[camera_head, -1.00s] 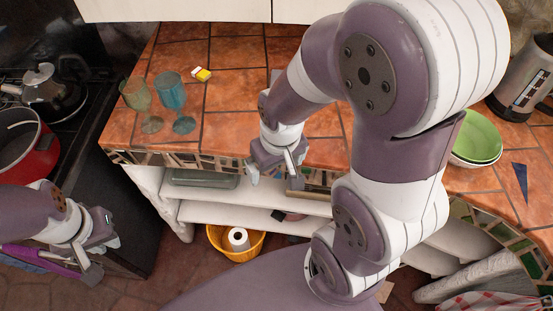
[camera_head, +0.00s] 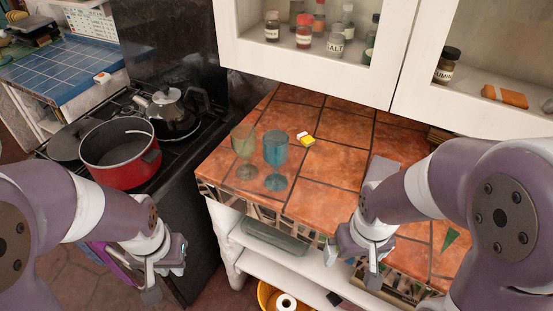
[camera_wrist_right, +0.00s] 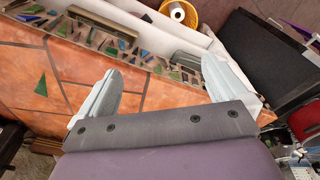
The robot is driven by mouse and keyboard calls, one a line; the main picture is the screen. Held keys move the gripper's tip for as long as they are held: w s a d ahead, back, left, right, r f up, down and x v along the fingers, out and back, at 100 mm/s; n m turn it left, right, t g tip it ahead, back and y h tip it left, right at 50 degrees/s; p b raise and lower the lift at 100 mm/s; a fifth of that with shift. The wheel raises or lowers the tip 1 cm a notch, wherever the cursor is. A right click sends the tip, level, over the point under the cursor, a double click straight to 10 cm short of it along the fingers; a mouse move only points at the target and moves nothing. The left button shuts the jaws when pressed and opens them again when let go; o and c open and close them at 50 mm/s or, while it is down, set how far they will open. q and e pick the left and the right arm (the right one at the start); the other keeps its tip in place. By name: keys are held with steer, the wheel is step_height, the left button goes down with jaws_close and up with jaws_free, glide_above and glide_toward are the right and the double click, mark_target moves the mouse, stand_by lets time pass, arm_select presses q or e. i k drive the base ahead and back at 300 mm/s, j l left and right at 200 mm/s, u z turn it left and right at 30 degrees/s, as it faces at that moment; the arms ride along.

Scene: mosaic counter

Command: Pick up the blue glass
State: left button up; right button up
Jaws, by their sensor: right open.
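The blue glass (camera_head: 276,150) is a stemmed goblet standing upright on the orange tiled counter (camera_head: 325,170), near its left end in the head view. A green glass (camera_head: 244,144) stands just left of it. My right gripper (camera_head: 362,258) is at the counter's front edge, to the right of and apart from the blue glass. In the right wrist view its two fingers (camera_wrist_right: 158,88) are spread with nothing between them. My left gripper (camera_head: 163,278) hangs in front of the stove, left of the counter; its jaw gap is unclear. The blue glass is not seen in the right wrist view.
A red pot (camera_head: 120,152) and a kettle (camera_head: 172,108) sit on the stove at left. White wall cabinets (camera_head: 400,60) hang above the counter. A yellow basket (camera_head: 268,296) stands below.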

mark_target(275, 150)
steer(key=j+z, duration=0.25)
steer(key=z, duration=0.2)
steer(key=j+z, duration=0.25)
steer(key=z, duration=0.2)
steer(key=j+z, duration=0.25)
steer(key=z, duration=0.15)
steer(key=j+z, duration=0.1)
steer(key=j, duration=0.3)
steer(key=k+j+z, duration=0.1)
steer(key=j, duration=0.3)
steer(key=k+j, duration=0.1)
steer(key=j, duration=0.35)
steer(key=k+j+z, duration=0.15)
steer(key=j, duration=0.25)
steer(key=i+l, duration=0.1)
steer(key=i, duration=0.35)
